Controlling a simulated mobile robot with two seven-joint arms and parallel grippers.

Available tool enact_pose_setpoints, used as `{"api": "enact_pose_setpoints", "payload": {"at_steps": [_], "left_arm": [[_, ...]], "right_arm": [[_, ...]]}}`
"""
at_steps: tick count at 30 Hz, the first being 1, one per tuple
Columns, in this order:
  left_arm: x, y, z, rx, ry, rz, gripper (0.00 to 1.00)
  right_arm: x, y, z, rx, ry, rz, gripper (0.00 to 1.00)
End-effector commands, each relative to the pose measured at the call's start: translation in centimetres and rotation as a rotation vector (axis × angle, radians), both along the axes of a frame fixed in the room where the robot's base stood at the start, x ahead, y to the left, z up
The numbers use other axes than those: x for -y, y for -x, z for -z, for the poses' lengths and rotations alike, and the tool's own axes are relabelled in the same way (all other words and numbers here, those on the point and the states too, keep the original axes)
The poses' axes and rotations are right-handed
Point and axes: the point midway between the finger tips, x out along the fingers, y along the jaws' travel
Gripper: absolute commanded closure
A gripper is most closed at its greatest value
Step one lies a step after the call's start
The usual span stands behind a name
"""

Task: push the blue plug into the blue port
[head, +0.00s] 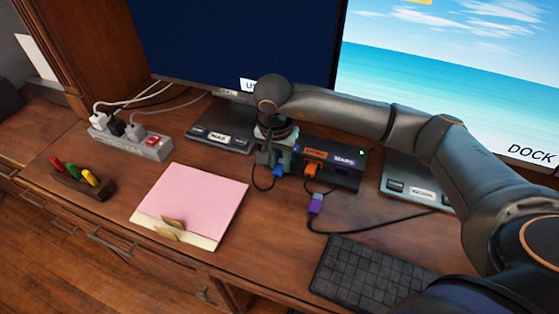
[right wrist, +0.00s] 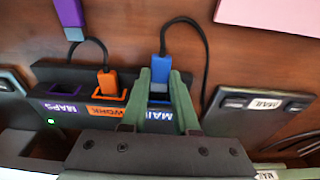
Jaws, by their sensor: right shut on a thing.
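The blue plug (right wrist: 161,68) is between the green fingertips of my right gripper (right wrist: 160,77), which is shut on it. A dark cable trails from the plug. The blue port (right wrist: 158,98), above the blue "MAIL" label, shows between the fingers on the black dock (head: 341,164). The plug is lined up close in front of this port; I cannot tell whether its tip has entered. In the head view, the blue plug (head: 277,171) is low at the dock's left end, below my right wrist. My left gripper is out of view.
An orange plug (right wrist: 107,82) sits in the neighbouring orange port. The purple port (right wrist: 62,107) is empty, and a purple plug (head: 315,204) lies on the desk. A keyboard (head: 370,274), a pink pad (head: 197,198) and a power strip (head: 140,141) are nearby.

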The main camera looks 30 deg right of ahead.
Motion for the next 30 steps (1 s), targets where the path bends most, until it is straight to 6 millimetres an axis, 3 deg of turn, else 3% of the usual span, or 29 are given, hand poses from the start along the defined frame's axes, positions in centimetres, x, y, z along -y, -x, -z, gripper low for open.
{"api": "enact_pose_setpoints", "payload": {"at_steps": [30], "left_arm": [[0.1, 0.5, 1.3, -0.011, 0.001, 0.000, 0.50]], "right_arm": [[1.7, -1.5, 0.1, -0.001, 0.001, 0.001, 1.00]]}}
